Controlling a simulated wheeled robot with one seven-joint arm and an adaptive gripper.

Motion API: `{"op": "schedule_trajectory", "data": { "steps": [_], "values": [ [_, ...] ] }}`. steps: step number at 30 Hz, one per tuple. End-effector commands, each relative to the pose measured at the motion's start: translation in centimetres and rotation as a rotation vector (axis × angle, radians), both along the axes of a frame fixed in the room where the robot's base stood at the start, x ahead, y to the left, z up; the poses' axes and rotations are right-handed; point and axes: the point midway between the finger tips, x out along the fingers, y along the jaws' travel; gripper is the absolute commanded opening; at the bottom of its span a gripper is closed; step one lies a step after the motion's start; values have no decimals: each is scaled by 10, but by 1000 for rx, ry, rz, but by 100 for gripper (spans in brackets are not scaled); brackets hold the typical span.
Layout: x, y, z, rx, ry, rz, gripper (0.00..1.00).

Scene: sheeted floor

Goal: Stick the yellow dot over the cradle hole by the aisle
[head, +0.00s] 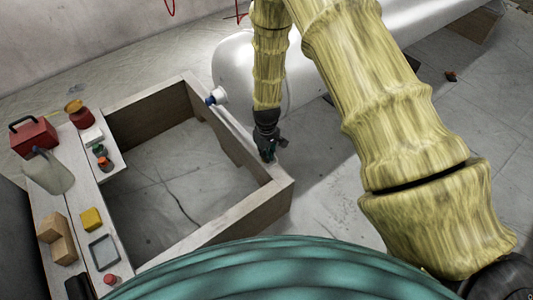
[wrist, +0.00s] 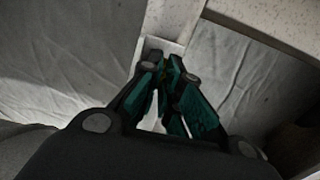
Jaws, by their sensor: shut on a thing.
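My gripper (head: 268,152) points down over the right-hand wall of the wooden frame, close to its top edge and beside the white tank. In the wrist view its teal fingers (wrist: 166,68) come together at the tips above a pale ledge (wrist: 160,46). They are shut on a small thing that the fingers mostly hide. I cannot make out its colour or shape, so I cannot tell whether it is the yellow dot. I cannot make out a cradle hole in either view. The wooden frame (head: 232,226) is open in the middle with bare floor inside.
The white tank (head: 235,62) with a blue-capped spout (head: 214,97) lies behind the frame. The left bench holds a red toolbox (head: 34,136), a jug (head: 49,172), a yellow block (head: 91,219), wooden blocks (head: 56,238) and a grey square frame (head: 103,252).

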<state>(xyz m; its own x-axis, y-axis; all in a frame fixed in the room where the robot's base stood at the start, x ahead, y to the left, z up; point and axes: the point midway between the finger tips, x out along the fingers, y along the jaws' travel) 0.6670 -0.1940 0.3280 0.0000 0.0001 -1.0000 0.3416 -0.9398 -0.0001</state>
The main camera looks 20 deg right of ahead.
Motion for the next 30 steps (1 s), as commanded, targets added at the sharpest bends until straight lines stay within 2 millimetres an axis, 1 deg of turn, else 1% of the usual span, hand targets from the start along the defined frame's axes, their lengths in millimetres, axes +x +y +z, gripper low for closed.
{"op": "schedule_trajectory", "data": {
  "steps": [22, 23, 24, 26, 27, 30],
  "values": [
    [0, 0, -8, 0, 0, -1, 0],
    [0, 0, -8, 0, 0, -1, 12],
    [0, 0, -8, 0, 0, -1, 19],
    [0, 0, -8, 0, 0, -1, 30],
    [0, 0, -8, 0, 0, -1, 31],
    [1, -1, -8, -1, -1, -1, 31]
  ]
}}
